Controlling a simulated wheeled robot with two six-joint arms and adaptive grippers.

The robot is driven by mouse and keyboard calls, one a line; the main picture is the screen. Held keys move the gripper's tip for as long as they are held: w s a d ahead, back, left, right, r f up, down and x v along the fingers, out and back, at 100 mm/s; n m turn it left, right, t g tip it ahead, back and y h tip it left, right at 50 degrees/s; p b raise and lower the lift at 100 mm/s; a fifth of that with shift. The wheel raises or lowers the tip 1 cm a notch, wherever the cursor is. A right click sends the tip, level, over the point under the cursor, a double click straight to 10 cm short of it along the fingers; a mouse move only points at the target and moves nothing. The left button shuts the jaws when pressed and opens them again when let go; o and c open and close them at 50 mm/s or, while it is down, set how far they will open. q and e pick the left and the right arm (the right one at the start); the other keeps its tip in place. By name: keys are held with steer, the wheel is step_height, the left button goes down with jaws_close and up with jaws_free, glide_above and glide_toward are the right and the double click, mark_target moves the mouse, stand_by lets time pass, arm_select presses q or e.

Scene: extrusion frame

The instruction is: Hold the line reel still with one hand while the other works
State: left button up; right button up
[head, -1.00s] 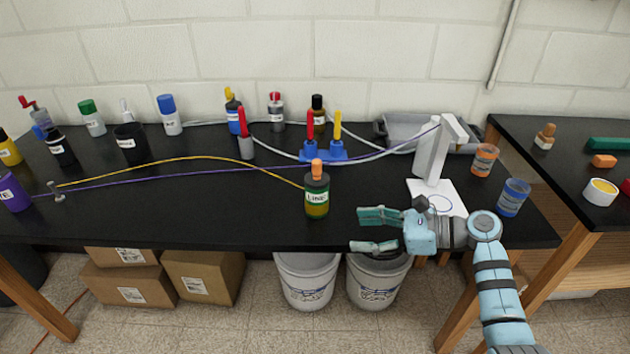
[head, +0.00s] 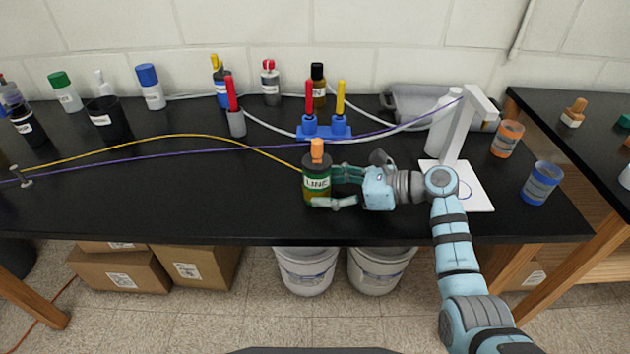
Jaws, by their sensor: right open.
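The line reel (head: 316,165), a dark green bottle-like body with an orange top and a label reading LINE, stands upright near the front edge of the black table. A yellow line (head: 215,139) runs from it leftward to a small metal post (head: 21,178). My right gripper (head: 328,187) comes in from the right with open fingers. The lower finger reaches in front of the reel's base, and the upper one is at its right side, its tip partly hidden. I cannot tell whether either finger touches it. My left gripper is not in view.
A purple line (head: 180,153) crosses behind the reel to a white stand (head: 457,130) at the right. A blue holder (head: 323,131) with red and yellow pens stands behind. Several bottles line the back. The black table (head: 180,200) is clear left of the reel.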

steer(key=shift+w+a, duration=0.2)
steer(key=shift+a, duration=0.6)
steer(key=c, duration=0.7)
